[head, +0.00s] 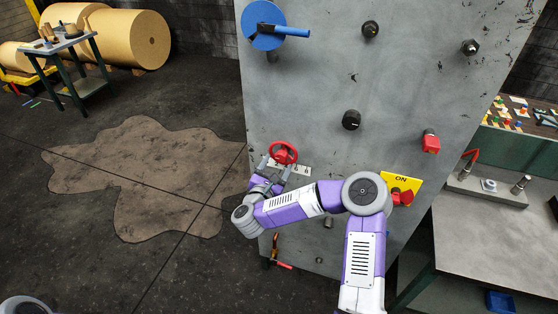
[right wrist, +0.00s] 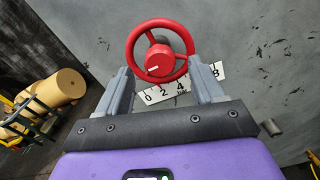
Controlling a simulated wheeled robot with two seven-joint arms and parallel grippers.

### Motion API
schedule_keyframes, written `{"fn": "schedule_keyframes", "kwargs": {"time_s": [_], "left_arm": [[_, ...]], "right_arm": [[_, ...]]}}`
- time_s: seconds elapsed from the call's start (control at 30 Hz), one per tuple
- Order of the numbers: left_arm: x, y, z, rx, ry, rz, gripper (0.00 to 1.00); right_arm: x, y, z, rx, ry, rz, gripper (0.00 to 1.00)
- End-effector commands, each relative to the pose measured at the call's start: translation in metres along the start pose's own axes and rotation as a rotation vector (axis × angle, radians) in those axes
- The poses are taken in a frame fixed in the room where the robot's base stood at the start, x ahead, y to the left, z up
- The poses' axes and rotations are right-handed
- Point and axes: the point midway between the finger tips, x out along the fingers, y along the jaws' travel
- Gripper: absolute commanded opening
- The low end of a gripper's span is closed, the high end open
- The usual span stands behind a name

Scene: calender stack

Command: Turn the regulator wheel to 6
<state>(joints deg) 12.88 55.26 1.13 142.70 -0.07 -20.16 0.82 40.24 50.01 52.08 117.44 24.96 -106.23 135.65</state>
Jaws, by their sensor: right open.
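The red regulator wheel (head: 284,153) is mounted low on the grey panel. In the right wrist view the wheel (right wrist: 160,50) has a round red hub with a short white mark on its lower part. A white scale plate (right wrist: 180,89) lies behind and below the wheel; 0, 2, 4 and 8 can be read, and part of it is hidden. My right gripper (head: 276,165) is open and faces the wheel, with one finger on each side of its lower rim (right wrist: 161,68). Whether the fingers touch the rim cannot be told. My left gripper is not in view.
The panel (head: 310,90) also carries a blue wheel with a handle (head: 264,27), black knobs (head: 351,120), a red knob (head: 430,143) and a yellow ON plate (head: 400,180) with a red switch. A workbench (head: 490,235) stands at the right.

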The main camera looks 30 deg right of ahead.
Motion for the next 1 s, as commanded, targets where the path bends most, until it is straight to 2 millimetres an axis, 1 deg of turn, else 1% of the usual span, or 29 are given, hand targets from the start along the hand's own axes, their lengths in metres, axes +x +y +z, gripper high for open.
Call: {"fn": "schedule_keyframes", "kwargs": {"time_s": [0.03,0.1,0.2,0.3,0.53,0.9,1.0], "left_arm": [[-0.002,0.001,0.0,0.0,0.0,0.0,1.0],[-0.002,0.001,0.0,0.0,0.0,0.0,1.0],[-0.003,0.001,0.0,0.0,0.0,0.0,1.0],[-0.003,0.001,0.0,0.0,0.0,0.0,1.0],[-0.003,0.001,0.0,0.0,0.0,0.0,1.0],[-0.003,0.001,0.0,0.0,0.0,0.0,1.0],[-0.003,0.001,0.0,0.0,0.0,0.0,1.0]], "right_arm": [[0.008,0.0,0.001,0.0,0.0,-0.002,0.68],[0.016,0.0,0.0,0.0,0.001,-0.002,0.68],[0.024,0.0,0.0,-0.002,0.001,0.0,0.68],[0.028,0.0,-0.001,-0.003,0.001,0.001,0.68],[0.028,0.0,-0.001,-0.004,0.002,0.002,0.68],[0.028,0.0,-0.001,-0.003,0.002,0.002,0.12],[0.028,0.0,-0.001,-0.005,0.001,0.002,0.12]]}}
